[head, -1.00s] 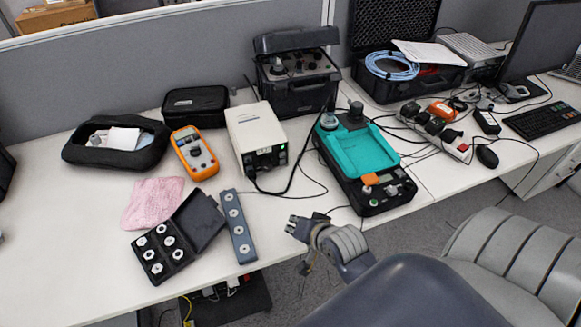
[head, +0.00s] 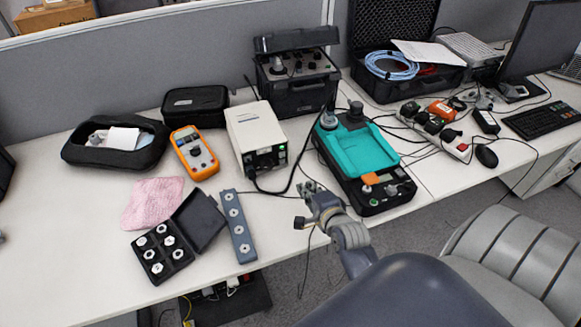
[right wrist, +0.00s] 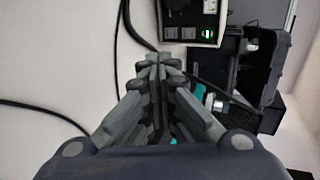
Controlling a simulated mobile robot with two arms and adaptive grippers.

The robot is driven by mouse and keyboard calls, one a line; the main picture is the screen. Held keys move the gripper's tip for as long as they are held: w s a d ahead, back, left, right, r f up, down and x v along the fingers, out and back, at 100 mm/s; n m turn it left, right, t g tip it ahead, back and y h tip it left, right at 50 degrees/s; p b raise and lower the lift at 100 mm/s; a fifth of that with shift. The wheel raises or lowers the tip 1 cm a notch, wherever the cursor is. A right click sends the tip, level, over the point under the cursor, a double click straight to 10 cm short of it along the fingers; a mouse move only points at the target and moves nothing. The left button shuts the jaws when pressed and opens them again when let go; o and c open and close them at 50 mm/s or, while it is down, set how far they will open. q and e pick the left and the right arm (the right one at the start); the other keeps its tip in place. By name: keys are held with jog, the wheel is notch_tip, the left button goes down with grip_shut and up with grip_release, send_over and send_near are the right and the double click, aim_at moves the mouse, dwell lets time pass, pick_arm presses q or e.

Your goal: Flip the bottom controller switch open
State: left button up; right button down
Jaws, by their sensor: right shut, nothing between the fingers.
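The controller is a cream box (head: 256,128) standing on the table, with a dark front panel facing the table's front edge. In the right wrist view its panel (right wrist: 190,14) is at the top, with a green-lit switch (right wrist: 207,32) near its right edge and dark square fittings beside it. I cannot tell the switch's tilt. My right gripper (head: 308,187) is shut and empty, over the table in front of the controller and to its right, apart from it. In the right wrist view its closed fingers (right wrist: 158,62) point towards the panel. My left gripper is not in view.
A teal-and-black device (head: 362,152) stands close to the right of my gripper. A black cable (head: 296,172) runs from the controller near the fingers. A grey strip with round fittings (head: 238,226) and an open black case (head: 164,255) lie to the left.

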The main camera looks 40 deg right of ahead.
send_near(286, 162)
jog(key=x, duration=0.4)
jog(key=shift+s+f, duration=0.1)
jog(key=shift+f, duration=0.1)
jog(key=shift+x, duration=0.85)
jog(key=shift+r, duration=0.15)
jog(key=f+t+b, duration=0.1)
jog(key=b, duration=0.1)
jog(key=shift+w+d+b, duration=0.1)
jog(key=shift+w+b, duration=0.2)
jog(key=shift+r+p, duration=0.35)
jog(key=shift+r, duration=0.05)
jog(key=shift+f, duration=0.2)
